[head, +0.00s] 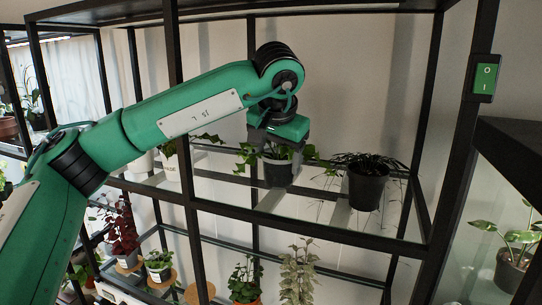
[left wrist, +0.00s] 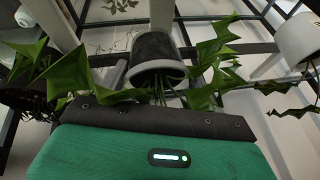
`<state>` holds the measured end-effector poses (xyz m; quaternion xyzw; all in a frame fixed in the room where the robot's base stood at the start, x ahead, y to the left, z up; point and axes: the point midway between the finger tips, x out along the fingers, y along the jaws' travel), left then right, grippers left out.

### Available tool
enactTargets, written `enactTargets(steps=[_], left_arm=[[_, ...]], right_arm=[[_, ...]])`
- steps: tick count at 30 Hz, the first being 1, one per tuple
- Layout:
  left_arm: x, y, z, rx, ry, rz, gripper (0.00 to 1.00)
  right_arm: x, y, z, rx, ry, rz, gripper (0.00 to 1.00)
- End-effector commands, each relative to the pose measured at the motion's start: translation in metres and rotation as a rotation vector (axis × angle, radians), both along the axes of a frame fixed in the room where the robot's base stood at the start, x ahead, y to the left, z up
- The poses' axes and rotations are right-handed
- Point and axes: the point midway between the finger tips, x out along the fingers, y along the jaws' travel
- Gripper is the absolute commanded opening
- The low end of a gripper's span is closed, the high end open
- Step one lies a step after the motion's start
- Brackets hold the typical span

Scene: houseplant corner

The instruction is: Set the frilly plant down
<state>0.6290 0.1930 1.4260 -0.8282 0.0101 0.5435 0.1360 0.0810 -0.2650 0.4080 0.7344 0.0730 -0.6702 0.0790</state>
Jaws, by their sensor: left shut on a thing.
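The frilly plant (head: 278,172), with jagged green leaves in a dark grey pot, is in my left gripper (head: 280,146). The gripper reaches down from above and is shut on it. In the left wrist view the grey pot (left wrist: 154,62) shows just beyond the green gripper body, with leaves spreading to both sides; the fingertips are hidden. The pot is upright, over the upper glass shelf (head: 232,195). I cannot tell whether its base touches the glass. My right gripper is not in view.
A dark thin-leaved plant in a black pot (head: 367,189) stands to the right on the shelf. A leafy plant in a white pot (head: 170,165) stands to the left. Black frame posts (head: 460,150) bound the shelf. Several plants stand on the tier below.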

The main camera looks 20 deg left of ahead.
Motion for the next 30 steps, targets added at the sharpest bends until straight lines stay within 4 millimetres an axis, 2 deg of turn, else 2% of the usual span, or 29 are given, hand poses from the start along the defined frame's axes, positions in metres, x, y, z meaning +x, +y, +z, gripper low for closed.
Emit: enactTargets(steps=[8,9,10,12,16,30], left_arm=[[0.033,-0.001,0.002,0.000,0.001,0.000,0.32],[0.035,-0.001,0.005,0.001,0.001,-0.001,0.32],[0.034,-0.001,0.002,0.001,0.001,-0.002,0.32],[0.034,-0.001,-0.014,0.001,0.001,0.000,0.32],[0.034,-0.001,-0.022,0.001,-0.001,-0.001,0.32],[0.034,-0.001,-0.029,0.001,-0.001,0.000,0.32]], right_arm=[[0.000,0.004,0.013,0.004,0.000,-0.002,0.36],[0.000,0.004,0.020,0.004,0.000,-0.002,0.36],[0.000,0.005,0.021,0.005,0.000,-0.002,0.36],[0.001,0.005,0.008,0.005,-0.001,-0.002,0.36],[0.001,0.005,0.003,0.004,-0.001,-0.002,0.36],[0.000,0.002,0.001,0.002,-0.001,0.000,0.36]])
